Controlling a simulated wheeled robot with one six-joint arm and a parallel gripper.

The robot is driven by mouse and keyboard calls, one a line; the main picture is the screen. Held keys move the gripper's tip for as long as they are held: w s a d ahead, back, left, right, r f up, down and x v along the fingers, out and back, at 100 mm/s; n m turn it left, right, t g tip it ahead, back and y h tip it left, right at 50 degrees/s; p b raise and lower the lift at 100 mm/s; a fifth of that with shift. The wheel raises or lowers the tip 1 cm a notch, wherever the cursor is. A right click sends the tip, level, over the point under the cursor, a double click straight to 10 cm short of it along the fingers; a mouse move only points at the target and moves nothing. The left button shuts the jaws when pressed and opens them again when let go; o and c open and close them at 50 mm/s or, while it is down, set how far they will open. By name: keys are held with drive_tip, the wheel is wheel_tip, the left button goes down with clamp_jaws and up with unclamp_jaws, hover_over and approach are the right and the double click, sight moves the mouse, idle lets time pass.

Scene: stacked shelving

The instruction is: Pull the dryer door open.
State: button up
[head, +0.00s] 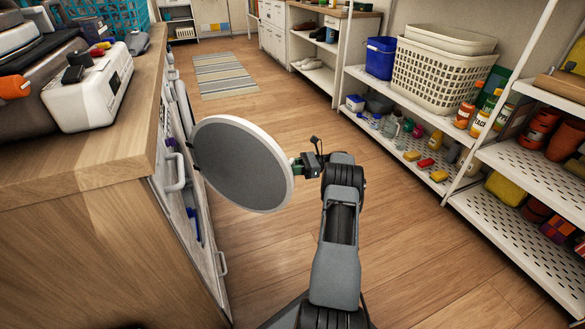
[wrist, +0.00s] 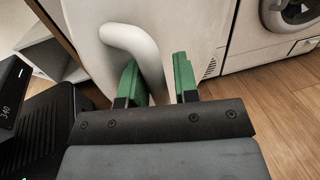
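The round dryer door (head: 240,165), with a white rim and grey face, stands swung out from the appliance front under the wooden counter. In the wrist view its white outer side (wrist: 200,30) fills the upper middle. A curved white handle (wrist: 128,38) runs down from it between the green fingers of my gripper (wrist: 157,80). In the head view my gripper (head: 299,165) is at the door's right edge; the handle is hidden there. The dryer opening is hidden behind the door.
The wooden counter (head: 85,165) on the left carries a white device (head: 92,92) and other items. A loaded shelf rack (head: 400,150) stands along the right. Open wooden floor (head: 270,75) and a striped rug (head: 224,75) lie between. Another round-door appliance (wrist: 290,30) shows upper right.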

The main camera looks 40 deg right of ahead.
drive_tip(key=p+v, duration=0.1)
drive_tip(key=v, duration=0.6)
drive_tip(key=shift+d, duration=0.2)
drive_tip(key=shift+s, duration=0.15)
drive_tip(key=shift+c, duration=0.2)
